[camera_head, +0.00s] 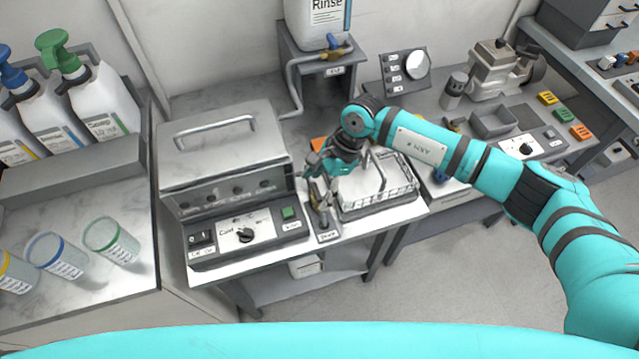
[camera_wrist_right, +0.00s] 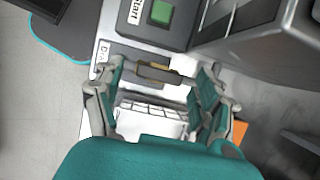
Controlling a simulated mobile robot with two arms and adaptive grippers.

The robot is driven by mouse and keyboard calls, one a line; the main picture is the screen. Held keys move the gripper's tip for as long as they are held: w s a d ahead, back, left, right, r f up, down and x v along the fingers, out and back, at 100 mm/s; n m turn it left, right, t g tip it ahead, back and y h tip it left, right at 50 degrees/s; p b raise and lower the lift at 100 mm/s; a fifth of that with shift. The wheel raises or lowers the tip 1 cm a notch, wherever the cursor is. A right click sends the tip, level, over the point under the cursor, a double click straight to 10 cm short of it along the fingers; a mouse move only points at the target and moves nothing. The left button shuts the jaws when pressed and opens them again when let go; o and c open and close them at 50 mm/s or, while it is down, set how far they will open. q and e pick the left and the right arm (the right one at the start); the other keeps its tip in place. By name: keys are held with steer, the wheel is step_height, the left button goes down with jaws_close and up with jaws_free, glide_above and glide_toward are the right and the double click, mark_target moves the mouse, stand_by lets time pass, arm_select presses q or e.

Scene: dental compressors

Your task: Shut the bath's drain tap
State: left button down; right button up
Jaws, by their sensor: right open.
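The bath (camera_head: 225,165) is a grey metal box with a closed, handled lid, in the left middle of the head view. Its front panel has a dark knob and a green Start button (camera_head: 288,213), which also shows in the right wrist view (camera_wrist_right: 161,12). The drain tap (camera_head: 322,207) is a small brassy fitting beside the panel, above a Drain label (camera_head: 327,237). My right gripper (camera_head: 322,190) is at the tap and partly hides it. In the right wrist view the open fingers (camera_wrist_right: 165,78) stand either side of the tap's bar (camera_wrist_right: 153,72). Contact and the handle's exact position are unclear.
A wire basket (camera_head: 378,190) in a tray stands close right of the tap. A Rinse canister (camera_head: 328,22) with its own blue-handled tap stands on a shelf behind. Bottles and cups (camera_head: 110,240) are on the left counter. Open floor lies in front.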

steer(key=c, duration=1.2)
steer(key=shift+o, duration=0.2)
